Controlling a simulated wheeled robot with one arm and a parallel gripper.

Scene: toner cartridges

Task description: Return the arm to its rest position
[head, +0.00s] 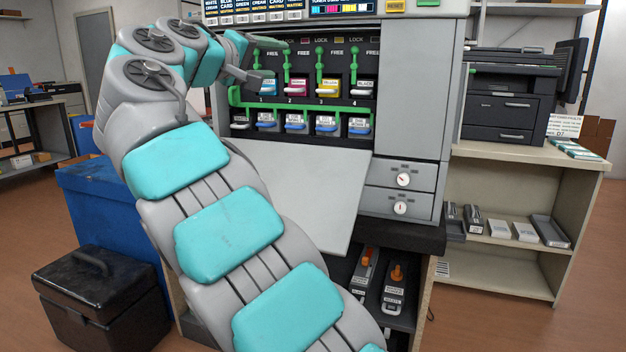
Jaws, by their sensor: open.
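My arm rises from the bottom of the head view and bends at the upper left. My gripper (262,62) is at its end, open, in front of the upper left of the printer's open bay. I see nothing held between its fingers. Toner cartridges sit in numbered slots: a blue-labelled one (267,87) in slot 1, a magenta one (295,87) in slot 2, a yellow one (328,87) in slot 3 and a black one (362,88) in slot 4. The gripper partly hides the area above slot 1. Whether it touches anything there I cannot tell.
The printer's grey front panel (322,190) is folded down below the bay, close to my arm. A blue bin (105,205) and a black box (95,300) stand at the left. A shelf unit (500,270) stands at the right. Open floor shows at the far right.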

